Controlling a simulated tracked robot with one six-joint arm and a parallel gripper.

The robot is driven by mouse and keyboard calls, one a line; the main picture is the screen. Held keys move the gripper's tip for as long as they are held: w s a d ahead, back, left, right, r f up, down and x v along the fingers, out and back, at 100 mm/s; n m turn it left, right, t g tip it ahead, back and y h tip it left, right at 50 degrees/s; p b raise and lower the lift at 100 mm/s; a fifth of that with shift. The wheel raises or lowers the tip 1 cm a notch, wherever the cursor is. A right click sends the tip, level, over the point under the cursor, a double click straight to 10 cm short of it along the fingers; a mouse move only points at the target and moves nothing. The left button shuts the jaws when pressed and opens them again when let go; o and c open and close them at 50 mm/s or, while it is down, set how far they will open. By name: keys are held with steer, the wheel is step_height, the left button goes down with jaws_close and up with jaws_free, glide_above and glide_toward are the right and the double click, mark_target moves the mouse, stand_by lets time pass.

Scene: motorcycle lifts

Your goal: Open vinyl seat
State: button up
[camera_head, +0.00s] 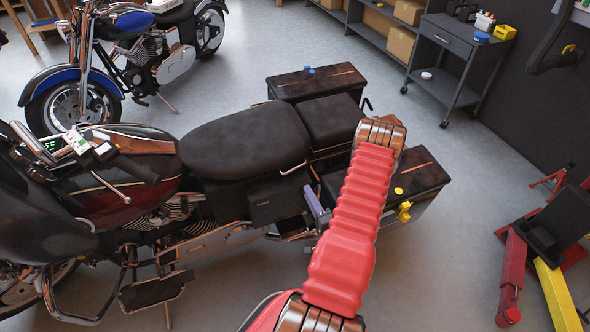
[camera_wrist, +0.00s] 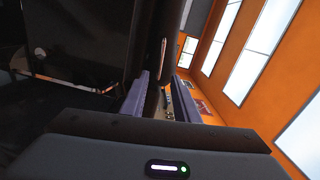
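The black vinyl seat (camera_head: 243,143) lies flat on the dark motorcycle in the middle of the head view. A chrome side rail (camera_head: 293,168) shows at its lower right edge. My gripper (camera_head: 316,203) is mostly hidden behind my red arm; one purple finger shows just right of that rail, beside the bike's rear. In the wrist view my gripper (camera_wrist: 160,88) has its two purple fingers apart, with a gap between them. A narrow shiny bar (camera_wrist: 163,51) shows beyond the gap; I cannot tell whether anything touches it. The large dark surfaces at left are hard to identify.
Black side cases (camera_head: 315,82) and (camera_head: 415,175) flank the bike's rear. A blue motorcycle (camera_head: 130,55) stands behind. A grey cart (camera_head: 460,60) is at the back right. A red and yellow stand (camera_head: 545,265) is at the right. Floor between is clear.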

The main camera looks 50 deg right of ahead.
mark_target(295, 168)
steer(key=x, duration=1.3)
steer(key=shift+w+d, duration=0.2)
steer(key=shift+w, duration=0.05)
steer(key=c, duration=0.6)
jaws_close()
steer(key=shift+f, duration=0.1)
